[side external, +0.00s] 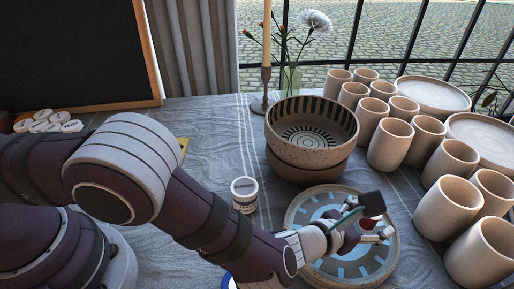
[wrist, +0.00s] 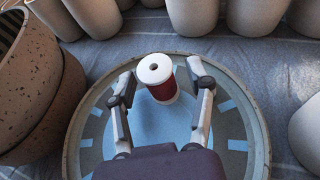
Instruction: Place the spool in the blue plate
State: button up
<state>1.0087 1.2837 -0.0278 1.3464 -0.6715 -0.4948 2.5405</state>
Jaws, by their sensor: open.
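The spool (wrist: 159,80), white-ended with dark red thread, is between the open fingers of my gripper (wrist: 161,84) in the wrist view, over or on the blue plate (wrist: 98,110). In the side view a bit of red from the spool (side external: 370,224) shows beside my gripper (side external: 371,234), mostly hidden by it. The blue plate (side external: 300,215) has a beige rim and blue painted marks. My gripper's fingers stand apart on either side of the spool. I cannot tell whether either finger touches it.
Stacked speckled bowls (side external: 310,130) stand just behind the plate. Several beige cups (side external: 391,145) and stacked plates (side external: 432,95) fill the right side. A small white jar (side external: 244,194) stands left of the plate. A candle holder (side external: 265,88) and flower vase (side external: 291,82) are at the back.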

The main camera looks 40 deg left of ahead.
jog(key=shift+r, duration=0.1)
jog(key=shift+s+r, duration=0.1)
jog(key=shift+s, duration=0.05)
jog(key=v, duration=1.1)
jog(key=shift+s+a+r, duration=0.1)
jog(key=shift+a+r, duration=0.1)
jog(key=shift+r, duration=0.05)
jog(key=w+a+r+n+g+y, duration=0.1)
jog(key=w+a+r+n+y, duration=0.25)
jog(key=a+n, duration=0.55)
jog(key=w+a+r+n+g+y, duration=0.2)
jog(key=a+r+n+y, duration=0.15)
jog(key=a+n, duration=0.55)
jog(key=s+a+r+n+g, duration=0.1)
jog(key=s+a+n, duration=0.1)
jog(key=s+n, duration=0.2)
jog(key=s+a+r+n+g+h, duration=0.1)
jog(key=s+a+r+n, duration=0.1)
jog(key=n, duration=0.9)
jog(key=s+a+r+n+g, duration=0.1)
jog(key=s+a+n+g, duration=0.1)
jog(key=s+a+n, duration=0.2)
jog(key=s+n, duration=0.2)
jog(key=n, duration=0.1)
jog(key=shift+s+r+n+h, duration=0.3)
jog(key=shift+s, duration=0.05)
